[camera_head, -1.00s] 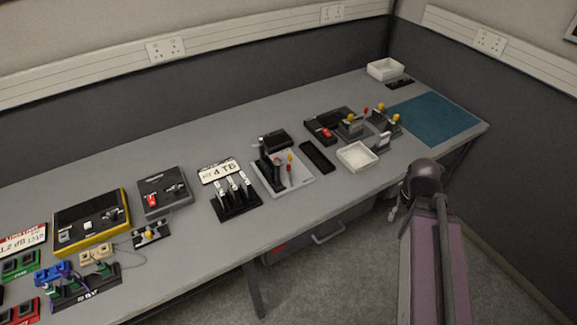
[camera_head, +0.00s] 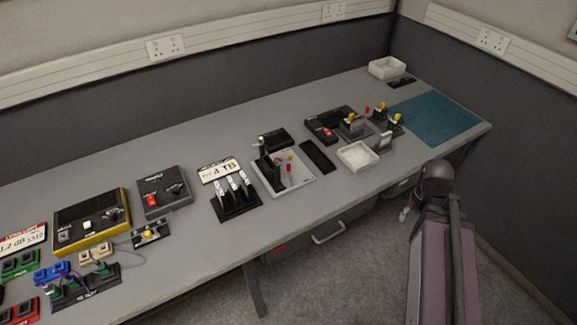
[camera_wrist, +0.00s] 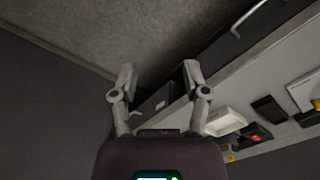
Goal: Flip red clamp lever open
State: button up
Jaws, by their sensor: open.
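My gripper (camera_wrist: 160,85) is open and empty in the wrist view, its two grey fingers spread apart over the dark floor and the desk's side. In the head view a small part of it (camera_head: 404,214) shows past the desk's front edge, apart from everything on the desk. Several red parts show on the desk: a red-tipped lever (camera_head: 289,169) on the grey plate, a red piece (camera_head: 325,133) on a black unit, a red knob (camera_head: 367,109) among clamps, and a red switch (camera_head: 152,201) on a dark box. Which is the clamp lever is too small to tell.
The grey desk (camera_head: 150,130) carries several fixtures along its length. A white tray (camera_head: 358,156) stands near the front edge, another (camera_head: 388,68) at the back right. A blue mat (camera_head: 435,117) is bare. A drawer handle (camera_head: 328,234) sticks out below the desk.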

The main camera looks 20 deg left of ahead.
jog(key=w+a+r+p, duration=0.1)
jog(key=w+a, duration=0.6)
jog(key=a, duration=0.1)
notch_tip(320, 180, up, 4)
jog(key=f+n+p, duration=0.1)
jog(key=n+p, duration=0.2)
send_over(289, 165)
jog(key=shift+a+r, duration=0.1)
jog(key=shift+r, duration=0.15)
jog(key=shift+f, duration=0.2)
notch_tip(289, 165, down, 13)
jog(key=b, duration=1.3)
jog(key=shift+f, duration=0.2)
grip_shut()
